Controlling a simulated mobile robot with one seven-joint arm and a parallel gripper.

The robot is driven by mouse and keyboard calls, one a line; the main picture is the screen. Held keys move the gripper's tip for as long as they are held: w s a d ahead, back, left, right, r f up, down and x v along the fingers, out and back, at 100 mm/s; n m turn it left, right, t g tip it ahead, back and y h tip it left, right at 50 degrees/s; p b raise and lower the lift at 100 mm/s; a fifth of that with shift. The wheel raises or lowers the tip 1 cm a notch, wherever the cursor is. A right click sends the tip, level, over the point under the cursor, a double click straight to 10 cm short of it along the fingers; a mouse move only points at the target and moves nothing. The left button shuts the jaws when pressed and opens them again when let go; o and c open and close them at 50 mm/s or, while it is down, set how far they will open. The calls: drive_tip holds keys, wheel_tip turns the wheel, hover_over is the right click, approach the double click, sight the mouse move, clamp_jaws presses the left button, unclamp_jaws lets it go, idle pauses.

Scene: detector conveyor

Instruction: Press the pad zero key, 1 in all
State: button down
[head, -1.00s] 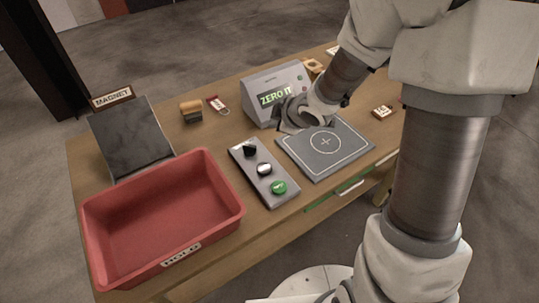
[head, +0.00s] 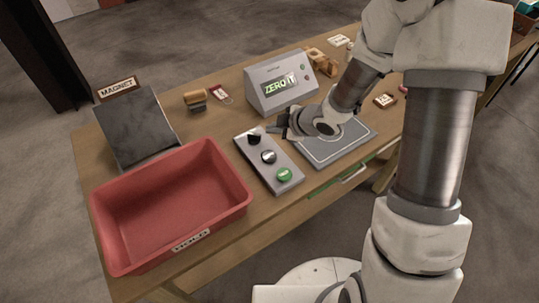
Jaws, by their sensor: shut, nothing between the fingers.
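A grey key panel (head: 250,150) lies on the table with three keys in a row. They are a black far key (head: 254,140), a dark middle key with a pale mark (head: 268,157) and a green near key (head: 284,175). The key lettering is too small to read. My gripper (head: 270,129) is shut and empty, its tip beside the far end of the panel, close to the far key; I cannot tell whether it touches. The square pad (head: 330,157) is partly hidden under my arm.
A red bin (head: 170,205) stands at the left front, with a dark sloped plate (head: 138,127) and a MAGNET sign (head: 117,88) behind it. A tan-and-dark block (head: 195,100) and a red-white tag (head: 221,94) lie at the back. Wooden pieces (head: 322,62) sit beyond the display.

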sight(273, 157)
drive_tip(key=shift+f+b, duration=3.95)
drive_tip(key=shift+f, duration=0.45)
drive_tip(key=shift+f, duration=0.1)
drive_tip(key=shift+f+b, duration=0.3)
drive_tip(key=shift+b, duration=0.1)
drive_tip(key=shift+f+b, duration=0.4)
drive_tip(key=shift+f, duration=0.05)
drive_tip(key=shift+r, duration=0.15)
drive_tip(key=shift+r+p, duration=0.7)
drive_tip(key=shift+p, duration=0.05)
drive_tip(key=shift+r, duration=0.1)
drive_tip(key=shift+r+p, duration=2.25)
drive_tip(key=shift+r, duration=0.15)
drive_tip(key=shift+r, duration=0.1)
